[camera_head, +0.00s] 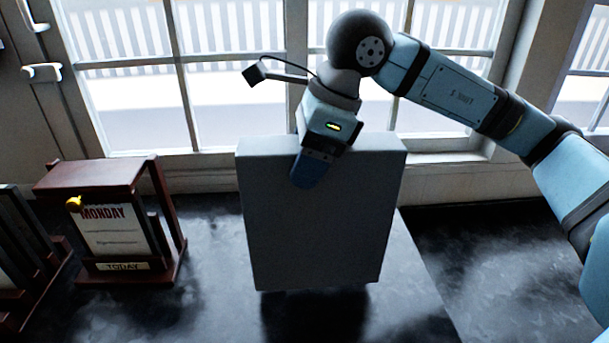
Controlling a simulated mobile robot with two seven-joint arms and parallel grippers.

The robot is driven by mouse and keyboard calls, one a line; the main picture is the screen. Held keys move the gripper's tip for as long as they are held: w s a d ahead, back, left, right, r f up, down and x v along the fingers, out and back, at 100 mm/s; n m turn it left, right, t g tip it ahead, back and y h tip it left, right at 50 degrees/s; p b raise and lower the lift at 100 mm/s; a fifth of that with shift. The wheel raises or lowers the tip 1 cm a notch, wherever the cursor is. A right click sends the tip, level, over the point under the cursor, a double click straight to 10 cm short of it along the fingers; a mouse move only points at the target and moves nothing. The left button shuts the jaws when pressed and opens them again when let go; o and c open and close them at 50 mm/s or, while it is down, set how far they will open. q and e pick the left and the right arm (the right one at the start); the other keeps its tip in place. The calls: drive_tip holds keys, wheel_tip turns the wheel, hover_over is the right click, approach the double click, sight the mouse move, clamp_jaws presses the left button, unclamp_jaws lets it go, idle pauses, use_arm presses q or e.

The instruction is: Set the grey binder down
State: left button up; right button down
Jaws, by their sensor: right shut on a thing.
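The grey binder (318,225) is a large upright block in the middle of the head view. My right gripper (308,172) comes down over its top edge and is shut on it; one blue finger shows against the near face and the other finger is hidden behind. A dark shadow shows on the dark surface (420,320) below the binder, and its lower edge looks a little above that surface. My left gripper is not in view.
A brown wooden frame (170,205) with a "MONDAY" card (112,232) and a "TODAY" label stands to the left. A dark wooden rack (22,262) is at the far left edge. Windows (235,70) line the back. The surface right of the binder is clear.

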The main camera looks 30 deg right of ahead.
sight(318, 220)
drive_tip(key=shift+f, duration=1.7)
drive_tip(key=shift+f, duration=0.15)
drive_tip(key=shift+c, duration=1.2)
unclamp_jaws()
